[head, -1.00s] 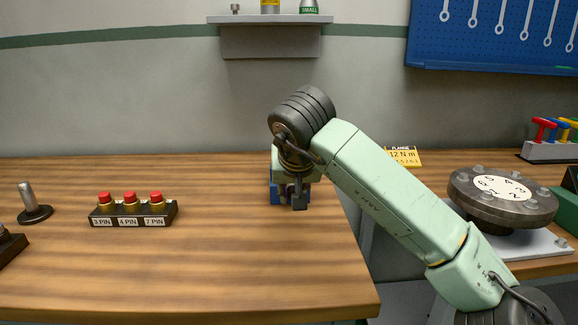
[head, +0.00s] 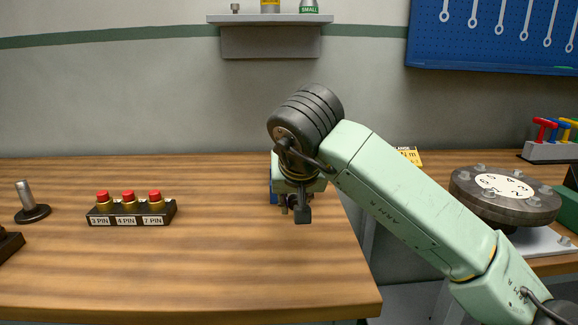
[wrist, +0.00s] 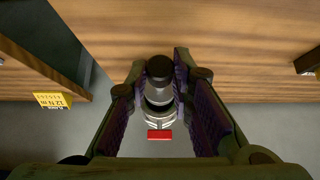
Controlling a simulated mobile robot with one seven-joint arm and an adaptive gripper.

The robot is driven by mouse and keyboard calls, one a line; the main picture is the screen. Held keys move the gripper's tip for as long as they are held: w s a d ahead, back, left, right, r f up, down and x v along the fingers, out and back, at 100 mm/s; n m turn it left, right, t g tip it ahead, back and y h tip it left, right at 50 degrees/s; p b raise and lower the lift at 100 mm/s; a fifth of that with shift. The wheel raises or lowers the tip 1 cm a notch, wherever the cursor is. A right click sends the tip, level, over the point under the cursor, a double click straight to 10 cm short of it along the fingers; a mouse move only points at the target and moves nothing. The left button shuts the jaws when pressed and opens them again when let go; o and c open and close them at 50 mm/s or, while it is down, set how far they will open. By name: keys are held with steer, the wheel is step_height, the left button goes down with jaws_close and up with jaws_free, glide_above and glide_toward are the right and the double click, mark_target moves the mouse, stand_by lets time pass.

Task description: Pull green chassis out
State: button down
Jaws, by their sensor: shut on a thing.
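My gripper (head: 303,212) is over the right part of the wooden bench, pointing down and mostly hidden behind my wrist. In the wrist view its two dark fingers (wrist: 160,76) are shut around a cylindrical piece (wrist: 158,92) with a black end and a silver body. A small red block (wrist: 159,135) shows just below that piece in the wrist view. A blue thing (head: 273,189), mostly hidden by my wrist, stands on the bench behind my gripper. I cannot make out a green chassis, nor whether the held piece touches the blue thing.
A black block with red-topped connectors marked 3, 4 and 7 PIN (head: 131,213) stands to the left, beside a metal peg on a round base (head: 31,205). A round numbered flange (head: 505,195) sits on the right bench. A gap separates the benches.

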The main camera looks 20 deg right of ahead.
steer(key=s+a+b, duration=0.1)
steer(key=s+a, duration=0.1)
steer(key=s, duration=0.6)
steer(key=s+a+b, duration=0.1)
steer(key=s+a, duration=0.1)
steer(key=s, duration=0.6)
steer(key=shift+s+a, duration=0.35)
steer(key=shift+a, duration=0.05)
stand_by(1.6)
steer(key=shift+w, duration=0.1)
